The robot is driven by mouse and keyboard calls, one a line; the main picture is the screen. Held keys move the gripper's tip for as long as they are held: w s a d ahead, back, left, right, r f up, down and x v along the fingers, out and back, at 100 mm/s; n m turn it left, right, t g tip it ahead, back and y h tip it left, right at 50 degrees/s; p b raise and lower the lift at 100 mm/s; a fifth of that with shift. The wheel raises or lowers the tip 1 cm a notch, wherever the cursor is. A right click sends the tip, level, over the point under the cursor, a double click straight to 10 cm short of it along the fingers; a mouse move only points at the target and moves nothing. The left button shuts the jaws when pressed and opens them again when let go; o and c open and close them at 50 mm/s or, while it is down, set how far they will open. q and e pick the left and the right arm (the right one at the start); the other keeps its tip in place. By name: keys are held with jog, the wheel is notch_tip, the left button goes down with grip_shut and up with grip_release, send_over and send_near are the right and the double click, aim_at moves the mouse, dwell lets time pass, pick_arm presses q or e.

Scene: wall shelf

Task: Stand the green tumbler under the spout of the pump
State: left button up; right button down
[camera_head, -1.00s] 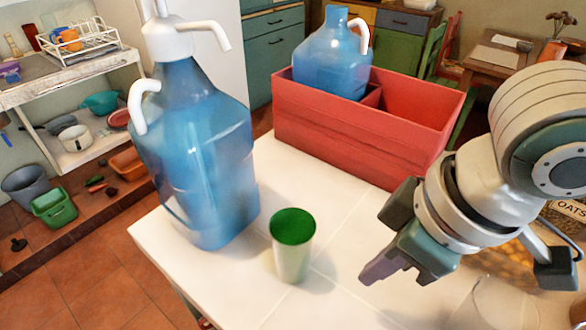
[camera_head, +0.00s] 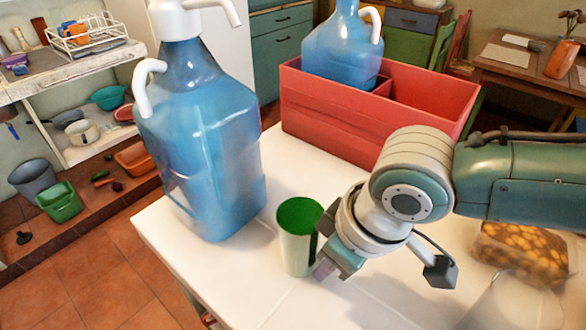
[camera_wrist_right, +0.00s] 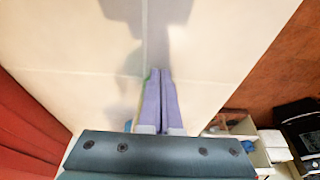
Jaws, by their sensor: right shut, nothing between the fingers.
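The green tumbler (camera_head: 295,250), pale outside and green inside, stands upright on the white tiled table, to the right of the large blue jug (camera_head: 205,140). The jug carries a white pump (camera_head: 174,20) whose spout (camera_head: 226,8) points right. The spout is high above the table, and the tumbler is lower and further right in the picture. My right gripper (camera_head: 325,268) is low beside the tumbler's right side, shut and empty; whether it touches the tumbler I cannot tell. In the right wrist view its shut fingers (camera_wrist_right: 160,100) point at the tabletop. My left gripper is not in view.
A red crate (camera_head: 335,135) behind holds a second blue jug (camera_head: 343,50); its right compartment looks empty. A container of orange-brown contents (camera_head: 520,250) and a blurred clear object (camera_head: 515,300) are at the right. The table's front middle is clear.

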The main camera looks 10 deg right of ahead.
aim_at(285, 237)
jog(key=shift+w+a+f, duration=0.15)
jog(key=shift+w, duration=0.1)
jog(key=w+a+b, duration=0.2)
jog(key=w+b, duration=0.1)
jog(key=w+a+b, duration=0.1)
jog(key=w+b, duration=0.1)
jog(key=shift+a+f, duration=0.15)
jog(key=shift+a, duration=0.25)
jog(key=shift+w+a+r, duration=0.2)
jog(key=shift+r, duration=0.05)
jog(key=shift+r, duration=0.1)
